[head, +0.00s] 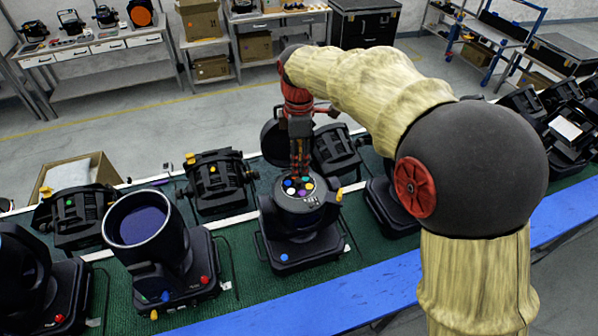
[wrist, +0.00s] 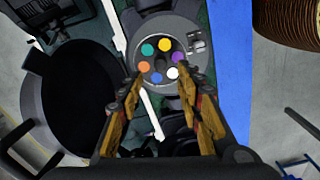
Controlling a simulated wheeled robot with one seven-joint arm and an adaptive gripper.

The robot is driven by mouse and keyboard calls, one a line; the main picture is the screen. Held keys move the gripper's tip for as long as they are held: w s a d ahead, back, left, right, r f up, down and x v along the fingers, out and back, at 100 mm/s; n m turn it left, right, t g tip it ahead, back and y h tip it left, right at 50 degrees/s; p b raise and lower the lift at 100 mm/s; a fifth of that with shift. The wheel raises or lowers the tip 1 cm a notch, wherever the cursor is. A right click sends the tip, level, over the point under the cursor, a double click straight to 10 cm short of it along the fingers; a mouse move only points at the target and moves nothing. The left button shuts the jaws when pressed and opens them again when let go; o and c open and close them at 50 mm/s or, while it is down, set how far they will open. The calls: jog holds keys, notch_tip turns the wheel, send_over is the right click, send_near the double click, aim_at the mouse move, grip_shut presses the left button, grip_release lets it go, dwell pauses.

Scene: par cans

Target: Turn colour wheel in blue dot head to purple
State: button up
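The blue dot head (head: 300,225) is a black moving head in the middle of the bench, with a blue dot (head: 284,257) on its base. Its colour wheel (head: 298,186) lies face up on top. In the wrist view the wheel (wrist: 158,62) shows teal, yellow, purple, white, blue and orange discs, with purple (wrist: 178,58) at the right. My gripper (head: 299,170) points down over the wheel. In the wrist view my gripper (wrist: 159,88) is open, its fingers apart on either side of the wheel's lower edge. Whether they touch it is unclear.
A head with a large lens (head: 140,222) stands to the left, and black fixtures (head: 218,182) stand behind and to the right (head: 337,150). A blue rail (head: 300,310) runs along the front. Green bench surface shows between the fixtures.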

notch_tip(320, 180, up, 6)
jog(key=shift+f, duration=0.25)
dwell(0.5)
jog(key=s+d+f+m+t+b, duration=0.2)
jog(key=s+d+f+m+b, duration=0.3)
jog(key=s, duration=0.4)
jog(key=s+d+f+m+t+b, duration=0.1)
jog(key=s+d+f+m+b, duration=0.5)
jog(key=s+f+m+b, duration=0.1)
jog(key=s+d+f+m+t+b, duration=0.2)
jog(key=s+d+f+m+b, duration=0.3)
jog(key=s+f+b, duration=0.3)
jog(key=s+m+b, duration=0.1)
jog(key=s, duration=0.3)
jog(key=shift+d+f+t, duration=0.15)
jog(key=shift+f+t, duration=0.15)
jog(key=shift+f, duration=0.05)
jog(key=shift+w, duration=0.1)
jog(key=shift+c, duration=0.6)
